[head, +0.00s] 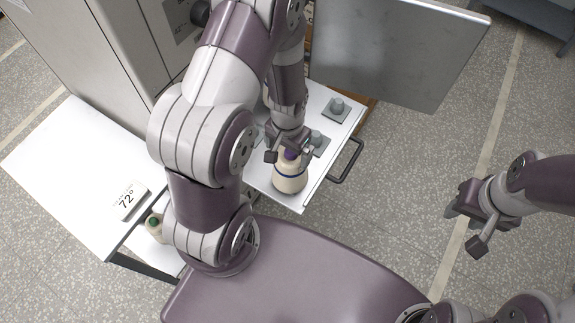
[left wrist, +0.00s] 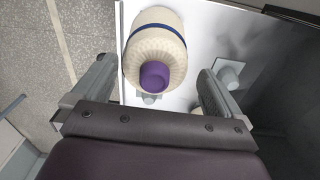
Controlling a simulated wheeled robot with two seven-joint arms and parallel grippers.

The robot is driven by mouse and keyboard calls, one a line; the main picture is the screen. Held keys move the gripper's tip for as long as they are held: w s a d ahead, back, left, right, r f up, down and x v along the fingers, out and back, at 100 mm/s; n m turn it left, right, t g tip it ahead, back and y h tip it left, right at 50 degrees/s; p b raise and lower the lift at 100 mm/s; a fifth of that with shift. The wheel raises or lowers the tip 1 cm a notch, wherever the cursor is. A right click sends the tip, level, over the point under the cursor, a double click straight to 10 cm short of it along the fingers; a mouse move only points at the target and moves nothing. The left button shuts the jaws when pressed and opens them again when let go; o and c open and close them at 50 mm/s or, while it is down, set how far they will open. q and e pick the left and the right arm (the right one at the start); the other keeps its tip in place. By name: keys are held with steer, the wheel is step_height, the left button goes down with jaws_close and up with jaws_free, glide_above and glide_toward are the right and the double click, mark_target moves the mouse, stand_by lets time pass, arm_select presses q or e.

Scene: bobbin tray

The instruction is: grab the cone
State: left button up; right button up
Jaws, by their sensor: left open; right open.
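The cone (head: 290,172) is a cream yarn cone with a dark blue band and a purple tip, on the white pull-out tray (head: 318,178) near its front edge. It also shows in the left wrist view (left wrist: 157,45), with its purple tip towards me, between the finger lines. My left gripper (head: 289,156) is open at the cone's purple top; the fingers stand either side, and I cannot tell whether they touch it. My right gripper (head: 464,226) is open and empty, out over the floor at the right.
Grey pegs on square bases stand on the tray, one at its back (head: 337,108). A dark handle (head: 346,161) sticks out from the tray's right edge. A grey door panel (head: 398,48) stands open behind.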

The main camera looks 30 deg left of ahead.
mark_target(288, 176)
arm_select(q)
steer(key=f, duration=0.3)
steer(key=d+f, duration=0.1)
steer(key=shift+w+f, duration=0.25)
steer(key=shift+w, duration=0.05)
steer(key=shift+a+f, duration=0.15)
steer(key=shift+a, duration=0.05)
steer(key=shift+s+a, duration=0.15)
steer(key=shift+c, duration=0.3)
steer(key=shift+d, duration=0.2)
steer(key=c, duration=1.3)
steer(key=shift+a, duration=0.1)
